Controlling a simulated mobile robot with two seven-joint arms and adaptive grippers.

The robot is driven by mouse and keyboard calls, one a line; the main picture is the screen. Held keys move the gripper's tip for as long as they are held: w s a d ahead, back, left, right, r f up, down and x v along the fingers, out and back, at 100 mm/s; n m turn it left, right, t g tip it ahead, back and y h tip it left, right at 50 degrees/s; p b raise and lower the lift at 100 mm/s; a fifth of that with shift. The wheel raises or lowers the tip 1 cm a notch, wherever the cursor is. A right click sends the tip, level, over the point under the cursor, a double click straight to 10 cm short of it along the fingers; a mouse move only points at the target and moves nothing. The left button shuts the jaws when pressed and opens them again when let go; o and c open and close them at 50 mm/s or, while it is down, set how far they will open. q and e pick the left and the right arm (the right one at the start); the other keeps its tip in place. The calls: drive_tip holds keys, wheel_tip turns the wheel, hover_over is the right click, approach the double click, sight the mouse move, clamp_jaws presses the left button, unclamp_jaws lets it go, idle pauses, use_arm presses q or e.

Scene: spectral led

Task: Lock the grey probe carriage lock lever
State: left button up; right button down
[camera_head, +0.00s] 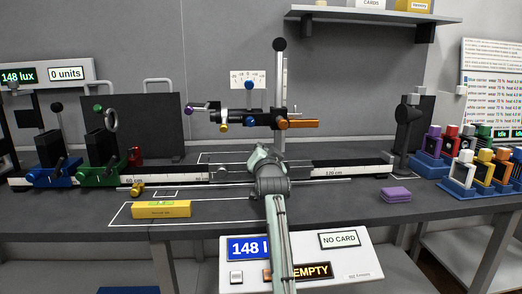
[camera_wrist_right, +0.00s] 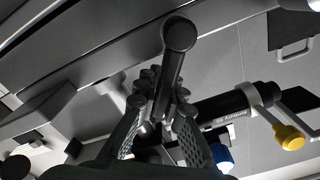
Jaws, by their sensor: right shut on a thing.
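My right gripper (camera_head: 262,158) reaches up from the bottom of the head view to the black rail, in front of the post of the probe carriage (camera_head: 283,90). In the right wrist view, its two fingers (camera_wrist_right: 163,104) are closed around a dark grey lever with a round end (camera_wrist_right: 178,38). This looks like the grey lock lever. The lever sticks out past the fingertips. In the head view my gripper and arm hide the lever and the carriage's foot. My left gripper is not in view.
The rail (camera_head: 352,169) runs across the table. A blue carriage (camera_head: 53,172) and a green carriage (camera_head: 98,172) stand at the left. A yellow box (camera_head: 162,209) and purple cards (camera_head: 395,194) lie in front. Coloured carriers crowd the right end. A console (camera_head: 347,262) sits below the table edge.

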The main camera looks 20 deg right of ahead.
drive_tip(key=c, duration=1.6)
unclamp_jaws()
drive_tip(key=shift+v, duration=3.75)
drive_tip(key=shift+d, duration=0.1)
